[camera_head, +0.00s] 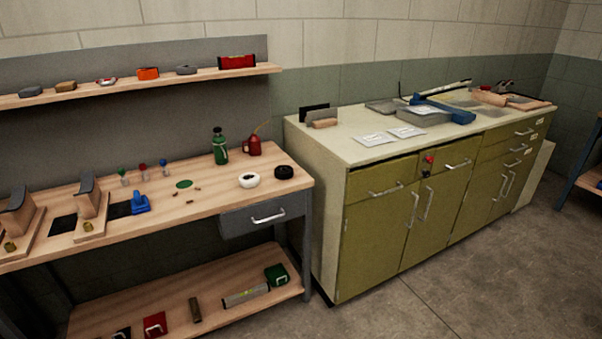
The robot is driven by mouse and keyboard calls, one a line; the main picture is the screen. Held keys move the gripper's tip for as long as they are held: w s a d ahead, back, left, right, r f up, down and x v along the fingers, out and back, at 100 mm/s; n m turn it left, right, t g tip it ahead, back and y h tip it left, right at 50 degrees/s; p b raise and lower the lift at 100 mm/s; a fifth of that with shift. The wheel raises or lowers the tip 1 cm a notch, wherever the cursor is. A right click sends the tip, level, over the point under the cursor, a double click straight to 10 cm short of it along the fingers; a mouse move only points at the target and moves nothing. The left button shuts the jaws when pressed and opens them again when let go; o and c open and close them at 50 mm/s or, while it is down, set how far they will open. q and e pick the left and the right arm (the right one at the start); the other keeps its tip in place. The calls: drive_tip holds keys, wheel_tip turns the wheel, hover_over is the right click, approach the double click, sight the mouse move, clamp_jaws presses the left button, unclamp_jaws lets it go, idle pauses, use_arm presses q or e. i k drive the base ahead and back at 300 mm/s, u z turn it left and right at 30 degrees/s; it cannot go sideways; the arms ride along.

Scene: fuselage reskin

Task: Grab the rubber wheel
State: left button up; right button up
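Two small round objects lie near the right end of the wooden workbench (220,199), above the grey drawer. One is a black ring-like disc (284,172). The other is a white ring (249,181) with a dark centre, just left of the black one. Either could be the rubber wheel or a tape roll; I cannot tell which at this size. The two are close together and nothing covers them. Neither of my grippers is in view.
A green bottle (220,148) and a red oil can (253,144) stand behind the discs. A blue tool (140,203) and small coloured-top items are farther left. A shelf (190,81) hangs above. An olive cabinet (385,223) stands to the right; the floor (450,290) in front is clear.

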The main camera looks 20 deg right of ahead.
sight(284, 172)
drive_tip(key=z, duration=0.7)
drive_tip(key=i, duration=0.75)
drive_tip(key=z, duration=0.35)
drive_tip(key=i, duration=0.95)
drive_tip(key=u, duration=0.45)
